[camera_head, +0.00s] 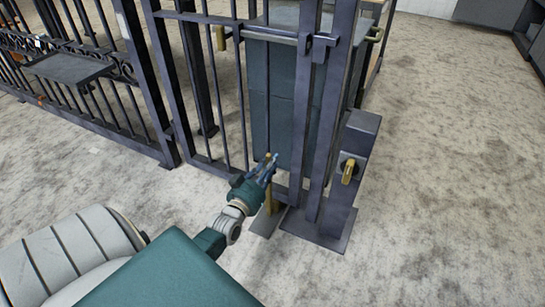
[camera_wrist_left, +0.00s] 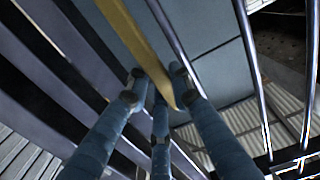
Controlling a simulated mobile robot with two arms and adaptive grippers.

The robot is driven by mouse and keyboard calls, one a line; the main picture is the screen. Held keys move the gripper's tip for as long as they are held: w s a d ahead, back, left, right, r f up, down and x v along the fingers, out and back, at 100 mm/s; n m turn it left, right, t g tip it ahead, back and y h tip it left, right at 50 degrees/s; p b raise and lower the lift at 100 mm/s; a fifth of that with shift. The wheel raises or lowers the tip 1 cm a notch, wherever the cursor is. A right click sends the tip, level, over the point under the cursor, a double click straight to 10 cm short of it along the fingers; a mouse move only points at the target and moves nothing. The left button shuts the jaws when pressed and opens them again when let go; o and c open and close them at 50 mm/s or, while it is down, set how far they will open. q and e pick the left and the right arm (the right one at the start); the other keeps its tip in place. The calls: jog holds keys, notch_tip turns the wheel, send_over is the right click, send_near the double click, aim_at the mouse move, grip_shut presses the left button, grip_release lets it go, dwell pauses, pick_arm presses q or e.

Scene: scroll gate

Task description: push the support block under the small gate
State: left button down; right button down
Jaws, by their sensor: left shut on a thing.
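The small gate (camera_head: 205,95), a dark frame with thin upright bars, stands in the middle of the head view. The support block shows as a yellow-brown upright (camera_head: 268,199) with a flat foot (camera_head: 264,224) on the floor, by the gate's lower right corner. My left gripper (camera_head: 265,166) is at the top of that upright, in front of the gate's bottom rail, shut on it. In the left wrist view the yellow bar (camera_wrist_left: 137,32) runs between my blue fingers (camera_wrist_left: 160,88). My fingers hide part of it. My right gripper is not in view.
A dark gate post (camera_head: 350,180) with a brass knob (camera_head: 348,172) and base plate stands just right of the gripper. A grey-blue cabinet (camera_head: 280,105) stands behind the bars. More railing (camera_head: 75,70) runs left. The floor at right is clear.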

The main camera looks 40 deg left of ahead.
pick_arm(q)
jog(key=c, duration=1.9)
grip_release()
jog(key=shift+a+r, duration=0.1)
jog(key=shift+a, duration=0.2)
jog(key=o, duration=0.4)
jog(key=shift+w, duration=0.1)
jog(key=v, duration=1.2)
